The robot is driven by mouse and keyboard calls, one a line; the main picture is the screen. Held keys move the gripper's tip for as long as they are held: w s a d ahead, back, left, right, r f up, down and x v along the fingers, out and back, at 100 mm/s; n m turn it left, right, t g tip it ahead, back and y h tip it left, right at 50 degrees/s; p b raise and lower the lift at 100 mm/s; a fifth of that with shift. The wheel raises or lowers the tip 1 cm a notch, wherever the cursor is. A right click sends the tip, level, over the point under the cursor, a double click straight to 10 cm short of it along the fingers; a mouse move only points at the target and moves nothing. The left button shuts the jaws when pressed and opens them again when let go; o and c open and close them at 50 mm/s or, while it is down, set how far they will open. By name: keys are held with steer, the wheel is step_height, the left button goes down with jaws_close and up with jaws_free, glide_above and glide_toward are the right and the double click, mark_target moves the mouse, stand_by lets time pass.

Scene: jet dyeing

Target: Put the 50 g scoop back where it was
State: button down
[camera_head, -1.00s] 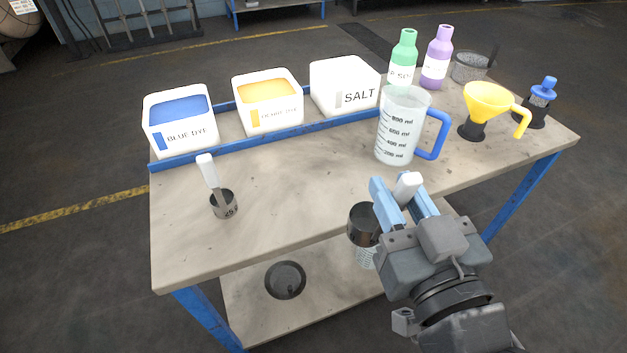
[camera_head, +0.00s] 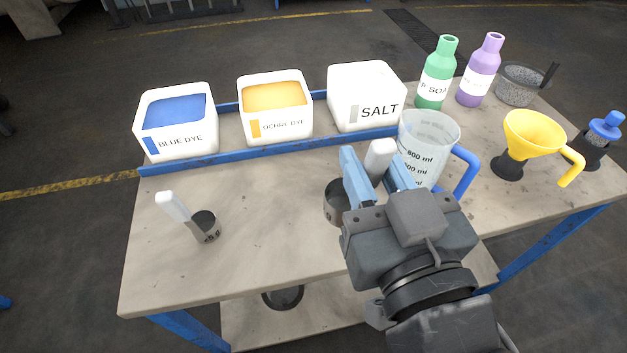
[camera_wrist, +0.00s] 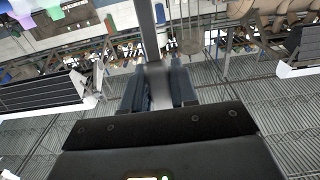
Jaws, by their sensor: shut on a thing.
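My gripper (camera_head: 378,180) is shut on the white handle (camera_head: 380,158) of a dark metal scoop, the 50 g scoop (camera_head: 334,204). The scoop's cup shows at the left of my fingers, partly hidden by them, and its label is not readable. It appears over the front middle of the table top (camera_head: 270,235); I cannot tell whether it touches. The wrist view shows my fingers (camera_wrist: 158,88) with a pale blurred piece between them. A second scoop (camera_head: 206,226), marked 25 g, stands on the table at the left, its white handle tilted up to the left.
Blue dye (camera_head: 180,143), ochre dye (camera_head: 275,128) and salt (camera_head: 366,112) bins stand behind a blue rail (camera_head: 270,151). A measuring jug (camera_head: 425,135) is close right of my gripper. A yellow funnel (camera_head: 532,135) and bottles stand farther right. The table between the scoops is clear.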

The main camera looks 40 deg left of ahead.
steer(key=w+a+f+p, duration=0.1)
steer(key=a+f, duration=0.7)
steer(key=f, duration=0.1)
steer(key=shift+a+p, duration=0.25)
steer(key=shift+p, duration=0.05)
steer(key=shift+w, duration=0.1)
steer(key=shift+f, duration=0.2)
steer(key=c, duration=0.9)
jaws_free()
steer(key=shift+d+r, duration=0.1)
steer(key=shift+r, duration=0.05)
